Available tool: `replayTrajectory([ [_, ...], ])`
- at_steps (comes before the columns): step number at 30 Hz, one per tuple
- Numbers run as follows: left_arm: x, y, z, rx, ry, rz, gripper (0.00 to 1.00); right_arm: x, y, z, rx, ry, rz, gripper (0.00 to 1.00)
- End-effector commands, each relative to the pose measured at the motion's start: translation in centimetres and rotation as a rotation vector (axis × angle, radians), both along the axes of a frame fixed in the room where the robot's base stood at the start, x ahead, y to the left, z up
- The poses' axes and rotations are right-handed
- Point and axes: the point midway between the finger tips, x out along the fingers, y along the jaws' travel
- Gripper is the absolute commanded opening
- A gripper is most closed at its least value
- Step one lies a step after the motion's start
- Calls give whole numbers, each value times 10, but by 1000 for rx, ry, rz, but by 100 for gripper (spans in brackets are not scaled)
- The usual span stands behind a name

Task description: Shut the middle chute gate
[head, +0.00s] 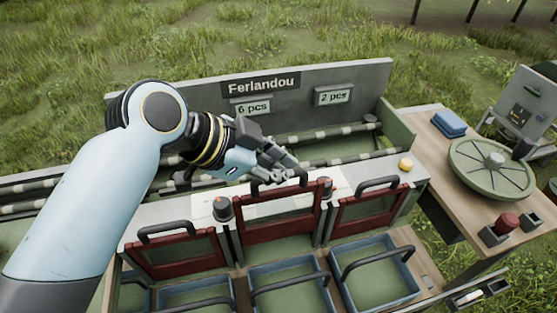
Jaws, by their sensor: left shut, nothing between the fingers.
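The middle chute gate (278,215) is a red-framed panel with a dark handle (262,186) on its top edge. It stands higher than the left gate (172,258) and the right gate (367,211), so it looks raised. My left gripper (288,169) is shut and empty. Its fingertips are just over the middle gate's handle and cover part of it; I cannot tell if they touch. My right gripper is not in view.
Blue-rimmed crates (287,263) with dark handles sit below the gates. A yellow button (406,165) is at the right. A side table holds a round green dial (470,178) and a red knob (508,222).

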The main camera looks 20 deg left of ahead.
Motion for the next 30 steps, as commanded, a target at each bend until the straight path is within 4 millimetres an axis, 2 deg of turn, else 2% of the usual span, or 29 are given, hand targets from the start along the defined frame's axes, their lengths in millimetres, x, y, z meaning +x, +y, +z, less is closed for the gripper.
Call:
replayTrajectory([
  [1,-3,0,-23,3,15,-1,0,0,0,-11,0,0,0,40],
  [3,-3,0,-43,4,15,-1,0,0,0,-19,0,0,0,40],
  [6,-3,0,-66,2,12,-2,0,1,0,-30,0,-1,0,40],
  [10,-2,0,-83,2,11,-1,0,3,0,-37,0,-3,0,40],
  [23,-5,1,-90,5,20,-3,0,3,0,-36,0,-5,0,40],
  [26,-4,1,-85,5,20,-2,0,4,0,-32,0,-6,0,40],
  [30,4,3,-64,3,13,4,0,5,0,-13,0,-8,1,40],
])
